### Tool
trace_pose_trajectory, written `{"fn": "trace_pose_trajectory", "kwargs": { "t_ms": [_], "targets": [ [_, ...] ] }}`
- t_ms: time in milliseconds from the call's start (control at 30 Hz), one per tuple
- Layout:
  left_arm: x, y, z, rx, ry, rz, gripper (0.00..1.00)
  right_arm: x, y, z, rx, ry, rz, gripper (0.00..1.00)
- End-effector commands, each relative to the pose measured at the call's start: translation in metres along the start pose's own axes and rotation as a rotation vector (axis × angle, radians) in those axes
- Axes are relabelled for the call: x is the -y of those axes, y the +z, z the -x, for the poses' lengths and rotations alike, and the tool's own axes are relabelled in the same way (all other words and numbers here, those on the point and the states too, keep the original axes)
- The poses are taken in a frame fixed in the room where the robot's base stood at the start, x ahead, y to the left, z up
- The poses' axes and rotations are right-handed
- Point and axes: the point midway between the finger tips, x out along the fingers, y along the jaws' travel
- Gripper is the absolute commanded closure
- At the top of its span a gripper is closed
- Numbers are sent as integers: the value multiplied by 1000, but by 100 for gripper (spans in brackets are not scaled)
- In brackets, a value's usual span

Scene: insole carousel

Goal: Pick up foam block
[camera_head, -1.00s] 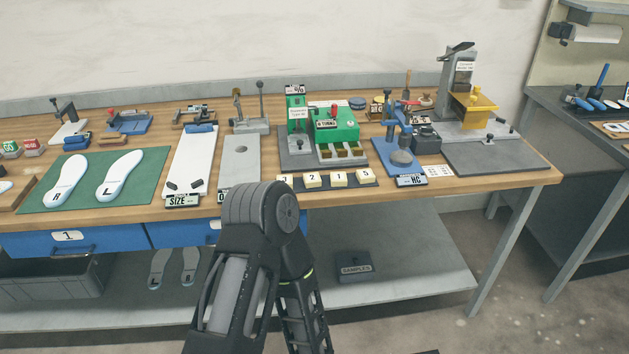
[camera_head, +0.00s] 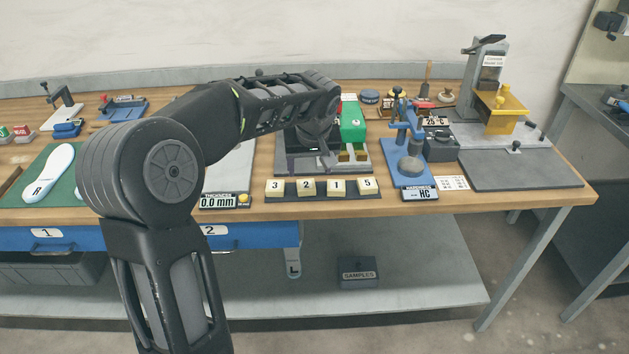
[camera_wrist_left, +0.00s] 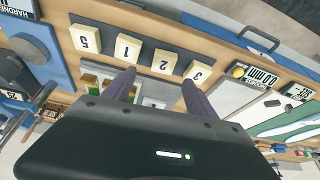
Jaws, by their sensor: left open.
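My left gripper (camera_head: 312,155) reaches over the bench at the green-and-grey machine (camera_head: 352,125), pointing down and mostly hidden by my own arm. In the left wrist view its two dark fingers (camera_wrist_left: 158,82) are apart, with nothing seen held between them. Cream numbered blocks (camera_head: 307,188) stand in a row on a dark strip in front of the machine, reading 3, 2, 1, 5. They also show upside down in the left wrist view (camera_wrist_left: 163,61), beyond the fingertips. I cannot tell which piece is the foam block.
A blue press (camera_head: 408,150) stands right of the machine, with a grey box (camera_head: 440,143) beside it. A thickness display reading 0.0 mm (camera_head: 218,201) lies to the left at the bench's front edge. A yellow-and-grey stand (camera_head: 497,105) is at the far right.

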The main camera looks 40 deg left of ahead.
Motion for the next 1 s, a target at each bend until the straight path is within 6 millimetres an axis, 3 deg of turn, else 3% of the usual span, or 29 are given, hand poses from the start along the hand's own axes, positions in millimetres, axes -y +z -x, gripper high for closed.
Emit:
{"fn": "trace_pose_trajectory", "kwargs": {
  "t_ms": [233,500,833,1000],
  "targets": [
    [0,1,-3,2,1,-2,34,0,1,1,2,0,0,64],
    [0,1,-26,3,2,-3,34,1,1,3,2,0,0,64],
    [0,1,-29,4,2,-4,34,1,1,4,2,0,0,64],
    [2,0,-47,5,0,-5,34,4,1,10,2,0,0,64]
  ]
}}
